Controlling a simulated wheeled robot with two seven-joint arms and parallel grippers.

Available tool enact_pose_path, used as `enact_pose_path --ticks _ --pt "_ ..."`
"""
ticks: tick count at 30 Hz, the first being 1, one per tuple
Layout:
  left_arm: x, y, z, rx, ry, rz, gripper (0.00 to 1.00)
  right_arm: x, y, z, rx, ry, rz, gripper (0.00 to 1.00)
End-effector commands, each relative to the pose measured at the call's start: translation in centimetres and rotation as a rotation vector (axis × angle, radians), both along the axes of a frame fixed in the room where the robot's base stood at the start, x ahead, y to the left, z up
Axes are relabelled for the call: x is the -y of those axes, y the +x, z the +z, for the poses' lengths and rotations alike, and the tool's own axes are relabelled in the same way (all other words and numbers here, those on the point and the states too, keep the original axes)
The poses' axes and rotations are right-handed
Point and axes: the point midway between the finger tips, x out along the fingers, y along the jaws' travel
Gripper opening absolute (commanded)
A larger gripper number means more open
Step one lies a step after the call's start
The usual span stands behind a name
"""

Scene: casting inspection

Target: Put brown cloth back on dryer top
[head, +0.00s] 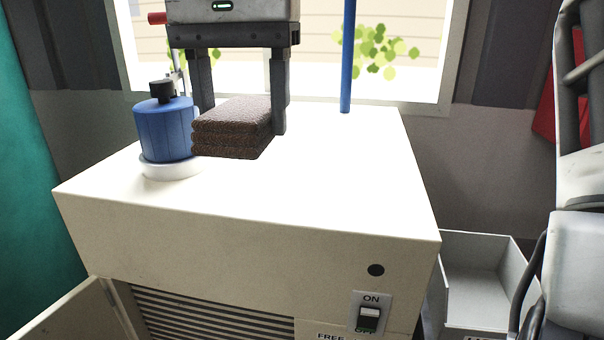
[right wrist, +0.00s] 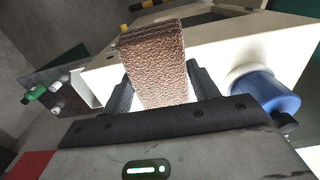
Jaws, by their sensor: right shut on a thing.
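The brown cloth (head: 232,128) is a folded, layered, rough-textured stack over the back left part of the dryer top (head: 330,180). My right gripper (head: 242,119) reaches down from above, with its fingers on either side of the cloth and shut on it. In the right wrist view the cloth (right wrist: 155,65) stands between the two dark fingers. The cloth's underside is at or very near the dryer top; I cannot tell whether it touches. My left gripper is not in view.
A blue pot with a dark cap (head: 166,130) stands on a white round base (head: 170,168) close left of the cloth. A blue upright pole (head: 347,60) rises behind the dryer. A grey open bin (head: 483,270) is at the right. The dryer top's front and right are clear.

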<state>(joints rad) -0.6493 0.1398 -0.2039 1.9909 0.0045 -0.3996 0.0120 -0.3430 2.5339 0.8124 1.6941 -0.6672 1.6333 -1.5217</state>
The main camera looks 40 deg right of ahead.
Motion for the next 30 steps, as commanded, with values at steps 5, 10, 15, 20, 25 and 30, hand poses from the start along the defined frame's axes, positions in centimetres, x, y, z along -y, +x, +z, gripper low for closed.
enact_pose_path --ticks 5,10,15,20,25,30 --pt "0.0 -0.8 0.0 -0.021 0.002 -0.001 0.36 4.2 0.5 -1.7 -0.005 0.008 -0.005 0.38" --pt "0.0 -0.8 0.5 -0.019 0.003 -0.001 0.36 8.3 1.1 -3.6 -0.006 0.007 -0.005 0.38" --pt "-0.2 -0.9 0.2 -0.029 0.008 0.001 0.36 10.7 1.5 -6.9 -0.007 0.005 -0.003 0.38" --pt "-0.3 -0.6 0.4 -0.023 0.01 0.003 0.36 11.8 1.7 -8.3 -0.004 0.003 -0.001 0.38" --pt "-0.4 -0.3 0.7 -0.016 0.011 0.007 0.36 12.6 1.8 -9.2 -0.005 0.003 -0.002 0.38" --pt "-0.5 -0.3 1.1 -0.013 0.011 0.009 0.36 12.8 1.8 -11.7 -0.006 0.003 -0.002 0.38"
